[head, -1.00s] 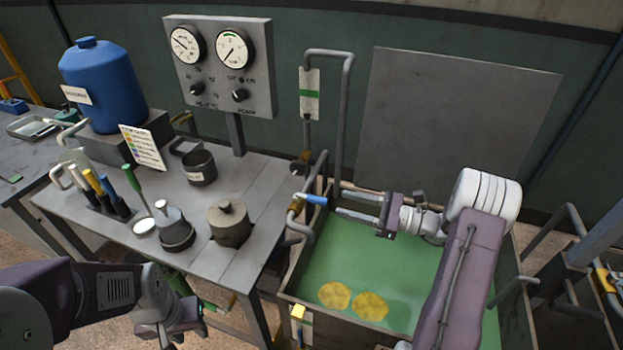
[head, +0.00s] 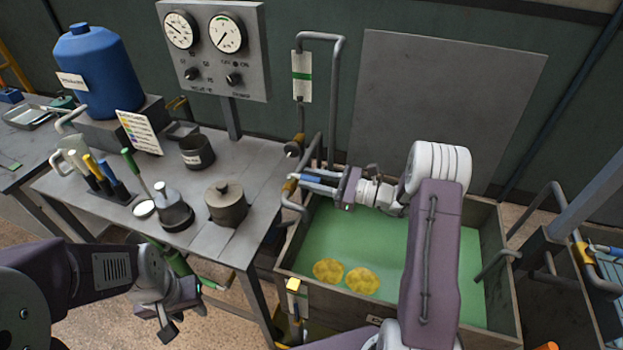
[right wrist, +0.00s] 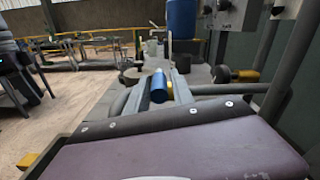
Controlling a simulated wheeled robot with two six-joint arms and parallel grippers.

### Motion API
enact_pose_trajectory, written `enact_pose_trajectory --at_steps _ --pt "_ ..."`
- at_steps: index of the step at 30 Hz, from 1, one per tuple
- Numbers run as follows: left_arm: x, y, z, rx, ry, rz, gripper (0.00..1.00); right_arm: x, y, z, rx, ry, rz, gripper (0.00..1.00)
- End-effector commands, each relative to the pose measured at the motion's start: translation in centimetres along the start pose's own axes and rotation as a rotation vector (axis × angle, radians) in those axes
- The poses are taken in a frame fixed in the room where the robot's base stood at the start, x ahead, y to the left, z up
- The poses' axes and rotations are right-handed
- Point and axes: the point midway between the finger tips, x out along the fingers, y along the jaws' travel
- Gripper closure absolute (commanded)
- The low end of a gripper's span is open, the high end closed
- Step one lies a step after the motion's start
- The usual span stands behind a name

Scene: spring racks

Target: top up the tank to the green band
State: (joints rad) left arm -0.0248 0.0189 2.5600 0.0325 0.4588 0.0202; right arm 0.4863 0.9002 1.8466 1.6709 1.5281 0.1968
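The open tank (head: 395,302) holds green liquid (head: 320,230) with two yellow round patches in it. A pipe valve with a blue handle (head: 318,180) is at the tank's back left corner. My right gripper (head: 312,182) is at this valve, its two fingers on either side of the blue handle. In the right wrist view the blue handle (right wrist: 159,88) lies between the fingers, which look apart, not clamped. A white plate with a green band (head: 302,77) stands behind the tank. My left gripper (head: 188,310) is open and empty, low in front of the workbench.
The workbench (head: 80,210) carries a blue container (head: 97,75), a dark pot (head: 196,152), a lidded pot (head: 226,203) and several coloured-handled tools. A panel with two gauges (head: 212,50) stands behind it. A grey pipe (head: 340,100) rises behind the tank.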

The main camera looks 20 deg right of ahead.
Motion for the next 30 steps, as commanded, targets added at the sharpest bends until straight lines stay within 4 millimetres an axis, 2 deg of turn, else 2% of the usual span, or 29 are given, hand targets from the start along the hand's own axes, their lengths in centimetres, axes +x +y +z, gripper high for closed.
enact_pose_trajectory --at_steps 1,2,3,30 --pt "0.00 0.00 0.00 0.000 0.000 0.000 0.64 -0.01 0.00 0.01 0.000 0.000 0.000 0.89" --pt "0.00 0.00 0.00 0.000 0.000 0.000 0.64 -0.02 0.00 0.01 0.000 0.000 0.000 0.97" --pt "0.00 0.00 0.00 0.000 0.000 0.000 0.64 -0.02 -0.01 0.02 0.000 0.000 0.000 1.00" --pt "-0.03 0.00 0.00 0.000 0.000 0.000 0.64 -0.05 -0.09 0.19 -0.002 -0.004 -0.002 1.00"
